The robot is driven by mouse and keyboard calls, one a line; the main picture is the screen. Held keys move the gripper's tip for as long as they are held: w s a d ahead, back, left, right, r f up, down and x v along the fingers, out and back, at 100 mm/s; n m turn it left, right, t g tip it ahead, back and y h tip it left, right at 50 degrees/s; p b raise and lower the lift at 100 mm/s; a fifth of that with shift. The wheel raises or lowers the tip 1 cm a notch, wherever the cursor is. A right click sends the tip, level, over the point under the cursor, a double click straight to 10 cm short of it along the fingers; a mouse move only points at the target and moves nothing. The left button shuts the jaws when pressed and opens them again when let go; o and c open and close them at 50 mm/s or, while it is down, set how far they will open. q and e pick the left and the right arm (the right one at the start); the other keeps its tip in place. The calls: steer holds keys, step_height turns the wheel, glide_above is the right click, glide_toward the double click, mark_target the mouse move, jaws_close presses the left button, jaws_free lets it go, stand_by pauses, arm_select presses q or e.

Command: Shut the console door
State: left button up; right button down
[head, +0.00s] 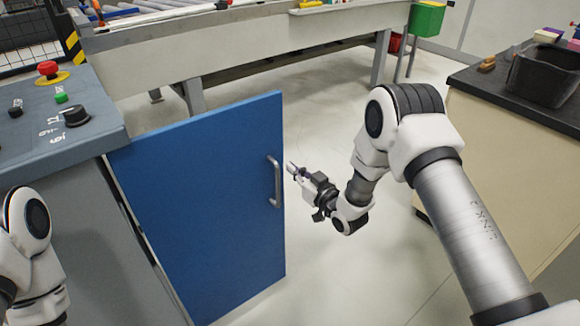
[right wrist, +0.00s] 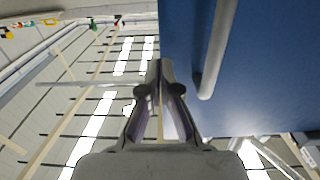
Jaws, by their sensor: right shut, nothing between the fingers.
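The blue console door (head: 205,200) stands open, swung out from the grey console (head: 90,215) on its left side. Its silver bar handle (head: 276,181) is upright near the door's free edge. My right gripper (head: 292,168) is shut and empty, just right of the handle and the free edge. In the right wrist view the shut fingers (right wrist: 160,75) point upward in the picture, with the handle (right wrist: 217,50) and the blue door face (right wrist: 265,70) to their right. I cannot tell whether the fingers touch the door. My left gripper is not in view; only part of the left arm shows.
The console top carries a red emergency button (head: 48,69), a green button (head: 61,98) and black knobs. A long conveyor bench (head: 250,40) stands behind. A dark-topped cabinet (head: 500,130) with a black bin (head: 545,74) is at right. The floor (head: 330,250) beside the door is clear.

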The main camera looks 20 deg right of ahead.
steer(key=shift+x, duration=1.1)
steer(key=shift+a, duration=0.1)
